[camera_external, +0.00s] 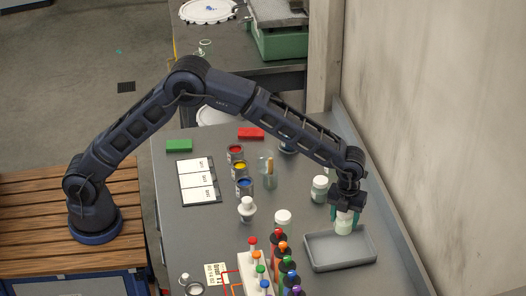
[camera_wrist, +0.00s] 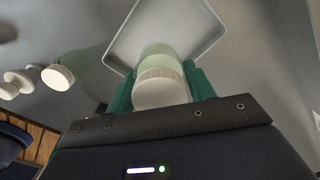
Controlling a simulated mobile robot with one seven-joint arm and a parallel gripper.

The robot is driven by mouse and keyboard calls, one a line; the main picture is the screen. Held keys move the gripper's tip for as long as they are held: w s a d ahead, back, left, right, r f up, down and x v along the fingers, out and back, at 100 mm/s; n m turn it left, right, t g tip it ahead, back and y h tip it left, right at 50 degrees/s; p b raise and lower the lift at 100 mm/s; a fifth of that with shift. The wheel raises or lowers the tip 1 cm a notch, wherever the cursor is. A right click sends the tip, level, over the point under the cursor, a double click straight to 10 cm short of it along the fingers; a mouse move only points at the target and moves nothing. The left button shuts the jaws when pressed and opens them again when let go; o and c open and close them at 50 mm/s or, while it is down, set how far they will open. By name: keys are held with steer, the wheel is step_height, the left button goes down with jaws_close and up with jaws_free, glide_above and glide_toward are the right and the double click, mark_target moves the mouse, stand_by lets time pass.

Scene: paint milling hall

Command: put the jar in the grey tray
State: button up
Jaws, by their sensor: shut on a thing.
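A pale jar with a white ribbed lid (camera_wrist: 160,88) is between the green fingers of my gripper (camera_wrist: 160,95) in the wrist view. In the external view my gripper (camera_external: 345,212) points down and is shut on this jar (camera_external: 344,228), at the back edge of the grey tray (camera_external: 340,261). The tray is a shallow rectangle, and its visible floor is empty. In the wrist view the tray (camera_wrist: 204,52) lies beyond the jar. I cannot tell whether the jar touches the tray.
Another white-lidded jar (camera_external: 320,188) stands left of my gripper, and a white-lidded container (camera_external: 283,217) stands left of the tray. A rack of colored-top bottles (camera_external: 256,270) is at the front left. The wall (camera_external: 430,150) rises close on the right.

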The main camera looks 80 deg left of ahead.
steer(key=shift+f, duration=4.65)
steer(key=shift+f, duration=0.15)
steer(key=o, duration=1)
steer(key=shift+o, duration=0.2)
